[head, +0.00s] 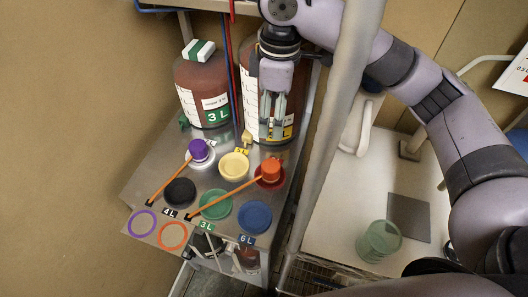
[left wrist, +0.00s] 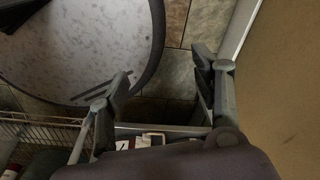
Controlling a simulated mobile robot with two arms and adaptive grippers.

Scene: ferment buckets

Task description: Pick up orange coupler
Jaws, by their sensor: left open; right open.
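The orange coupler (head: 271,166) stands on a red round base on the metal shelf in the head view. An orange line runs from it to the lower left. My right gripper (head: 272,122) points down above and behind the coupler in the picture, in front of a brown jug (head: 258,76). It is open, with its fingers fairly close together, and holds nothing. A gap shows between its fingertips and the coupler. My left gripper (left wrist: 160,68) is open and empty in the left wrist view, over the floor; the coupler is not in that view.
A purple coupler (head: 198,149) stands left of the orange one. Yellow (head: 233,165), black, green and blue (head: 255,216) discs lie nearby. A 3 L jug (head: 203,88) stands behind. A grey post (head: 334,110) rises at the right. A round table (left wrist: 80,45) shows below my left wrist.

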